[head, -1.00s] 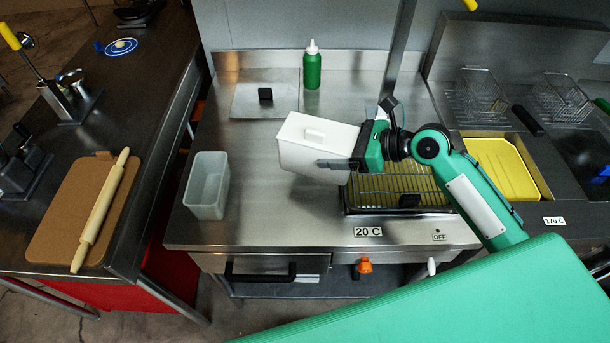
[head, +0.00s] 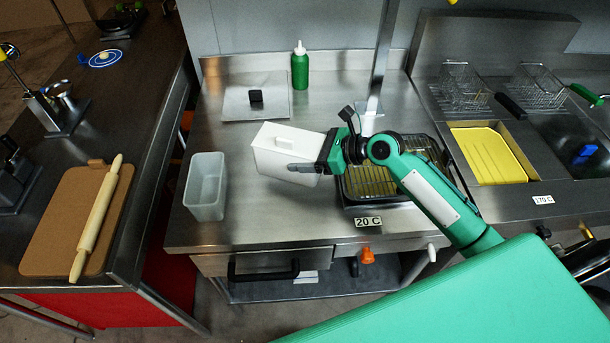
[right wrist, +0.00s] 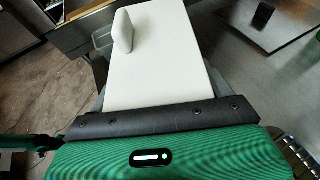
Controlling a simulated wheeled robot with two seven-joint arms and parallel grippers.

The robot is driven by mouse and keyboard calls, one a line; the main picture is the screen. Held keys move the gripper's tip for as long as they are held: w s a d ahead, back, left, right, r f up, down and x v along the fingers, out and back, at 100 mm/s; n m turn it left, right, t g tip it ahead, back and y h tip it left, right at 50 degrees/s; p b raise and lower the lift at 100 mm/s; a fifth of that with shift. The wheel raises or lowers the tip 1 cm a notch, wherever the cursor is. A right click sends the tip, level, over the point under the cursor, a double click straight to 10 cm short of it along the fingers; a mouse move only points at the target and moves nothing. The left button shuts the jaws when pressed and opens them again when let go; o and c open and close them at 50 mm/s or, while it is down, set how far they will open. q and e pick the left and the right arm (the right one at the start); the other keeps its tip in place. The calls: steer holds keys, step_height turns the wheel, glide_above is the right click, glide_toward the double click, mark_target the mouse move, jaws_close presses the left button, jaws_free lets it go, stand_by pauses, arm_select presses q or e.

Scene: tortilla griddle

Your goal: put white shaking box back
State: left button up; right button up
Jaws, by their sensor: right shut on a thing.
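The white shaking box (head: 283,152) has a flat lid with a small raised handle. It is in the middle of the head view, over the steel counter between the open translucent bin and the wire griddle rack. It looks slightly tilted. My right gripper (head: 308,167) comes from the right and is shut on the box's right end. In the right wrist view the box (right wrist: 158,60) extends away from the gripper, its lid handle at the upper left. Whether the box's underside touches the counter cannot be told. My left gripper is not in view.
An open translucent bin (head: 206,187) stands at the counter's left front. A green bottle (head: 299,70) and a steel lid with a black knob (head: 256,98) are at the back. A griddle rack (head: 375,182) lies under my right arm. The counter between bin and box is clear.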

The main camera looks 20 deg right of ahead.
step_height(320, 180, down, 5)
steer(key=shift+f, duration=0.1)
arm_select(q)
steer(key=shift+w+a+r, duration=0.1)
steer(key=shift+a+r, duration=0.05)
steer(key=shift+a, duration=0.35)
arm_select(e)
steer(key=shift+f, duration=2.05)
steer(key=shift+f, duration=0.1)
steer(key=o, duration=1.1)
arm_select(q)
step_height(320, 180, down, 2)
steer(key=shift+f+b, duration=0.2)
steer(key=shift+b, duration=0.9)
arm_select(e)
steer(key=v, duration=1.2)
